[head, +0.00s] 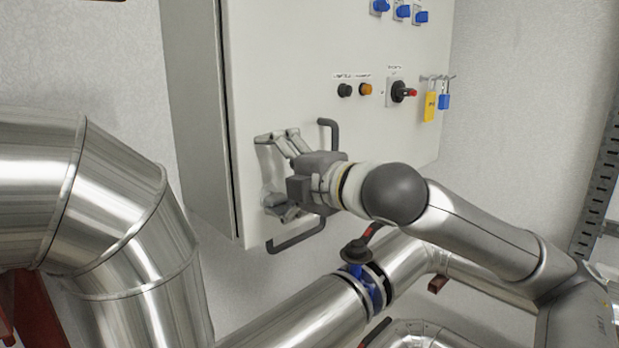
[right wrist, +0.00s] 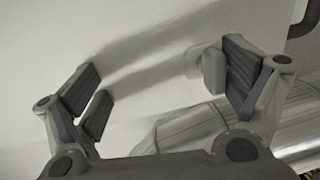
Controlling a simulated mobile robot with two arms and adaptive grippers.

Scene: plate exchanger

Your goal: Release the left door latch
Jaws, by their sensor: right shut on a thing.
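The grey cabinet door (head: 290,60) fills the upper middle of the head view. My right gripper (head: 274,172) is at its lower left part, fingers spread one above the other, close to the door face. A pale grey rounded piece, seemingly the left door latch (right wrist: 212,68), sits against the inner side of the right-hand finger in the right wrist view. The rest of the latch is hidden or hard to tell from the fingers. My left gripper is not in view.
A dark bent handle (head: 297,239) shows below my right gripper, and a dark bar above it. A rotary switch (head: 402,91), buttons and a yellow tag (head: 430,106) are up right. Large metal pipes (head: 120,210) and a blue-collared valve (head: 357,252) stand below.

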